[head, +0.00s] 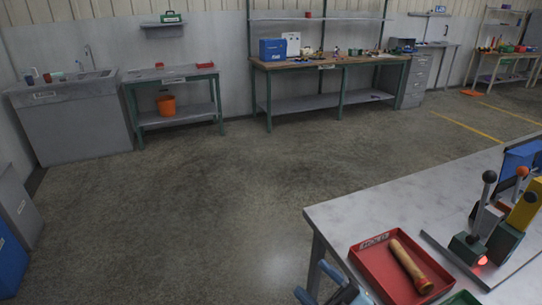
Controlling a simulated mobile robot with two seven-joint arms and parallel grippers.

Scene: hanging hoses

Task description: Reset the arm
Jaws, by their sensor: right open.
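My right gripper (314,280) shows at the bottom of the head view, its two blue-grey fingers apart with nothing between them. It is beside the front left edge of the grey table (345,213), to the left of a red tray (364,260). The rest of my right arm is cut off by the bottom of the picture. My left gripper and arm are not in view.
A tan cylinder (409,268) lies in the red tray. A lever unit (499,238) with ball knobs and a red light stands at the table's right. Workbenches (337,61) and a sink cabinet (75,123) line the far wall. The floor between is clear.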

